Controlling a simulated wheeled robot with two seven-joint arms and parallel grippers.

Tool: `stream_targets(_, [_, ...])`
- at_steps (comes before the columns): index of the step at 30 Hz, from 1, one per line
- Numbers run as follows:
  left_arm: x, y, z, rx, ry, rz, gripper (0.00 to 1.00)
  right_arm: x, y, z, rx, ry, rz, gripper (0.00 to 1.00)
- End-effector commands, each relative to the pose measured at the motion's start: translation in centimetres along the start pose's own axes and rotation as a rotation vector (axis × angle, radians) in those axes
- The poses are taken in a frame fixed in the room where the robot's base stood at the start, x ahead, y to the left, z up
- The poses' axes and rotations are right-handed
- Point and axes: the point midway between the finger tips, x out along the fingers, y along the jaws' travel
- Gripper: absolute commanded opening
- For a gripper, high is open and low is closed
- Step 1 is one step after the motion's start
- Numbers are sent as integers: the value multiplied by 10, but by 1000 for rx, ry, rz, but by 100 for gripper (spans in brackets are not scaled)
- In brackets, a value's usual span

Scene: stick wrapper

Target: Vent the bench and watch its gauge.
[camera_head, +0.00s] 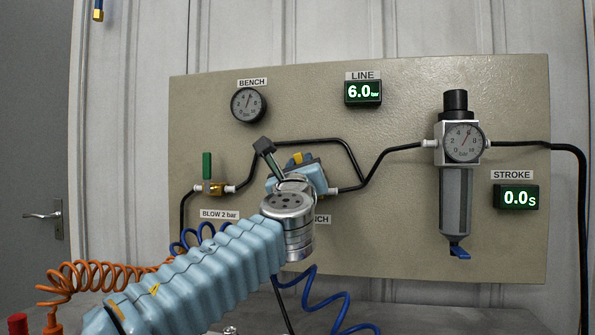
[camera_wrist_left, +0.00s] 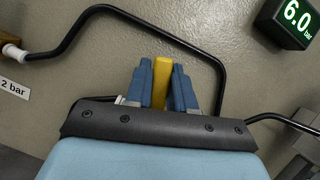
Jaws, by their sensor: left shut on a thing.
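The bench gauge (camera_head: 248,104), a round dark dial under a BENCH label, hangs at the upper left of the panel. Its needle points roughly upward; the exact reading is too small to tell. A yellow valve handle (camera_head: 298,158) shows at my left gripper (camera_head: 301,161), in front of the panel's middle. In the left wrist view, the blue fingers of my left gripper (camera_wrist_left: 161,88) are shut on both sides of the yellow handle (camera_wrist_left: 162,80), which stands upright there. The valve body is hidden behind my gripper, and a label ending in NCH is partly covered. My right gripper is out of view.
A green-handled valve (camera_head: 207,168) sits left, above a BLOW 2 bar label. The LINE display (camera_head: 363,92) reads 6.0, the STROKE display (camera_head: 516,197) 0.0 s. A filter regulator (camera_head: 456,180) with a gauge stands right. Orange (camera_head: 75,280) and blue coiled hoses hang low.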

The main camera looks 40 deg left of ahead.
Motion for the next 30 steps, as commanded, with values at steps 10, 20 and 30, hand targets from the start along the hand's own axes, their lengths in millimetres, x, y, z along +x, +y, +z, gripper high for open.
stream_targets(10, [0, -13, -3, 214, 2, -90, 0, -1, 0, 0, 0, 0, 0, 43])
stream_targets(20, [-1, -18, -4, 299, 3, -126, 0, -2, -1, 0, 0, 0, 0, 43])
stream_targets(30, [-1, -19, -4, 309, 2, -130, 0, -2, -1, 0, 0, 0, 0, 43])
